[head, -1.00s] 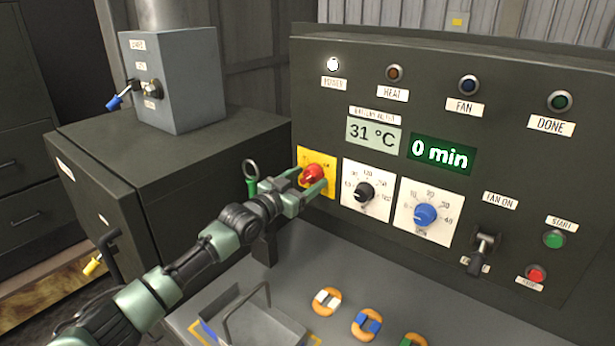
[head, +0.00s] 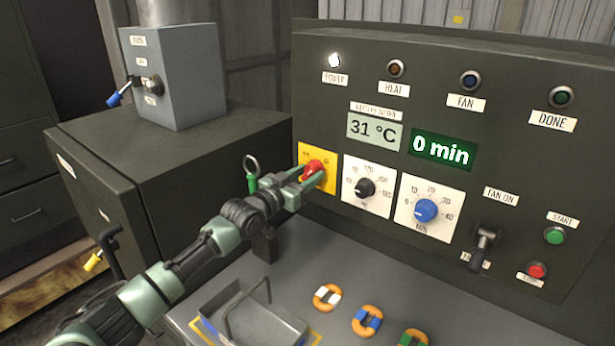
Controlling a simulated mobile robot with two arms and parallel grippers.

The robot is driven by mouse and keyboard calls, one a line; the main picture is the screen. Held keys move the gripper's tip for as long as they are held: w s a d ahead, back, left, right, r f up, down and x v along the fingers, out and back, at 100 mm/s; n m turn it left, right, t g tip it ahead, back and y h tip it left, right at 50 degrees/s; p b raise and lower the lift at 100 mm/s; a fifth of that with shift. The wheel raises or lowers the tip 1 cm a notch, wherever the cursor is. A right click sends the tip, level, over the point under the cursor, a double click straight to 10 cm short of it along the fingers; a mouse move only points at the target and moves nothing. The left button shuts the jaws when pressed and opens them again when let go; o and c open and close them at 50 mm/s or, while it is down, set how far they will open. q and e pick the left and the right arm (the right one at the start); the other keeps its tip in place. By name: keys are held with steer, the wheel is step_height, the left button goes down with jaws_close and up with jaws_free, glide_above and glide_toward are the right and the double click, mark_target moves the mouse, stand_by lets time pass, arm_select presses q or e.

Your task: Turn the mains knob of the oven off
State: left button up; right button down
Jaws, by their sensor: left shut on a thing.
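The red mains knob (head: 314,168) sits on a yellow plate (head: 329,184) at the lower left of the dark oven panel (head: 420,110). My left gripper (head: 308,178) is shut on the knob, with its fingers to either side of it. The fingers and knob hide part of the plate, and its small marks cannot be read. The white power lamp (head: 334,61) above is lit. The display (head: 374,131) reads 31 °C and the timer (head: 443,149) reads 0 min. My right gripper is not in view.
A black knob (head: 365,188) and a blue knob (head: 426,211) are right of the mains knob. A lever switch (head: 482,246) and green and red buttons stand further right. A metal tray (head: 248,318) and several orange rings lie on the bench below.

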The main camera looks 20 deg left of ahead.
arm_select(q)
steer(key=n+b, duration=0.1)
steer(key=n, duration=1.1)
steer(key=shift+n+p, duration=0.85)
steer(key=shift+n, duration=1.55)
steer(key=o, duration=1.4)
steer(key=shift+c, duration=0.2)
steer(key=shift+s+a, duration=0.1)
